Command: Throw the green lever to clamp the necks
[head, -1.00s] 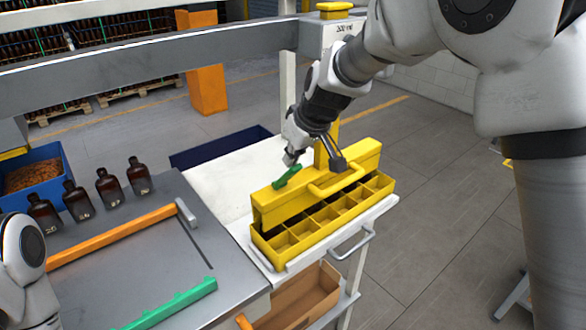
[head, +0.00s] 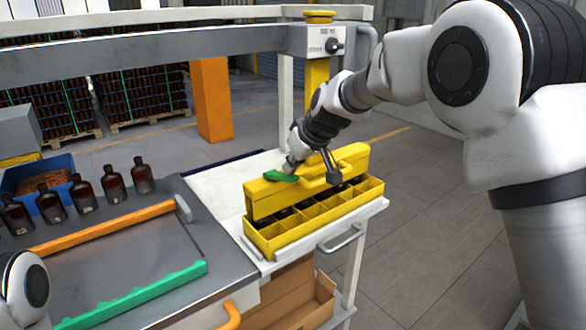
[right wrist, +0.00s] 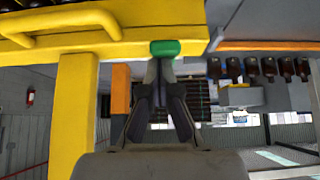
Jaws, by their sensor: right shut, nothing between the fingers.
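The green lever (head: 281,176) lies low along the top of the yellow clamp bar (head: 262,204), near its left end. Its rounded green end also shows in the right wrist view (right wrist: 165,48). My right gripper (head: 290,166) is shut and empty, with its fingertips at the lever; in the wrist view the tips (right wrist: 163,62) meet just below the green end. Contact looks likely but is partly hidden. The bar has a yellow handle (head: 313,180) and sits over a yellow divided crate (head: 277,240). Dark shapes show in some compartments. My left gripper is out of view.
Several amber bottles (head: 113,184) stand in a row at the left. An orange rail (head: 104,228) and a green notched rail (head: 135,297) lie on the grey table. The crate stands on a white cart (head: 375,206). A cardboard box (head: 308,298) is below.

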